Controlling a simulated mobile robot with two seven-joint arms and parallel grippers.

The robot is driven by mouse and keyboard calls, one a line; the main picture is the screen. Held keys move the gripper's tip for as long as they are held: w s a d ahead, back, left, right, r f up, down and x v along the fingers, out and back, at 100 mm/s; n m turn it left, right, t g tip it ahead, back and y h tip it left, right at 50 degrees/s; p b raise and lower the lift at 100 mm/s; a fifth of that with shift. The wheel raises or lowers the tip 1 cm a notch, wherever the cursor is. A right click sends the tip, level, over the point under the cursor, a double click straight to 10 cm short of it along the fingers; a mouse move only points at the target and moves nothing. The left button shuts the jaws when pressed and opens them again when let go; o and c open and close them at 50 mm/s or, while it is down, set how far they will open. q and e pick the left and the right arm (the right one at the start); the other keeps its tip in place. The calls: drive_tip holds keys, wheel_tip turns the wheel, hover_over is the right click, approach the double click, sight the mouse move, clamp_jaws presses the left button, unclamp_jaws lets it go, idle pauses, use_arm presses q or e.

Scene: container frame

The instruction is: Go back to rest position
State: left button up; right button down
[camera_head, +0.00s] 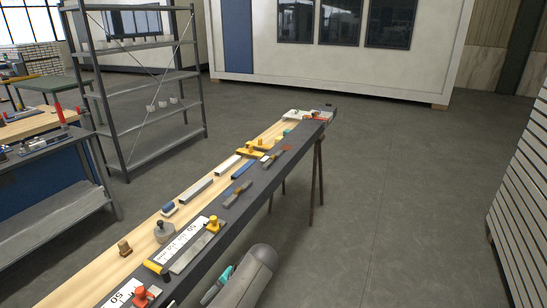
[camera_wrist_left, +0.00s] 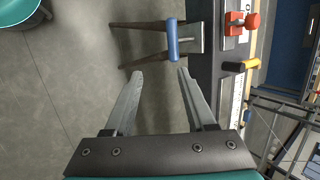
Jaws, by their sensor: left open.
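My left gripper (camera_wrist_left: 160,72) is open in the left wrist view. Its two grey fingers are spread over the floor beside the workbench, with nothing between them. A rounded grey link of my own arm shows at the bottom of the head view, beside the bench's near right edge; no gripper fingers can be made out there. My right gripper is in neither view. The long narrow workbench (camera_head: 262,177), dark with a light wood strip, runs diagonally through the head view. Its edge shows right of my left gripper in the wrist view.
Hand tools lie along the bench, among them an orange-handled tool (camera_head: 157,269) and a red tool (camera_head: 141,297). A blue-handled tool (camera_wrist_left: 173,40) juts past the bench edge beyond my left fingers. A metal shelf (camera_head: 137,45) stands left. The floor (camera_head: 400,200) right of the bench is clear.

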use_arm(q)
drive_tip(key=s+f+h+b, duration=0.25)
drive_tip(key=s+f, duration=0.65)
drive_tip(key=f, duration=0.5)
drive_tip(key=s+f+h+b, duration=0.2)
drive_tip(key=s+f+b, duration=0.2)
drive_tip(key=s+f, duration=0.7)
drive_tip(key=s+a+f+h+b, duration=0.1)
drive_tip(key=s+f+b, duration=0.2)
drive_tip(key=s+f, duration=0.5)
drive_tip(key=s+a+f+n+h+b, duration=0.1)
drive_tip(key=s+f+b, duration=0.1)
drive_tip(key=s+f, duration=0.6)
drive_tip(key=s, duration=0.7)
drive_tip(key=shift+f+n+t+b, duration=0.3)
drive_tip(key=shift+f+t+b, duration=0.1)
drive_tip(key=shift+s+a, duration=0.1)
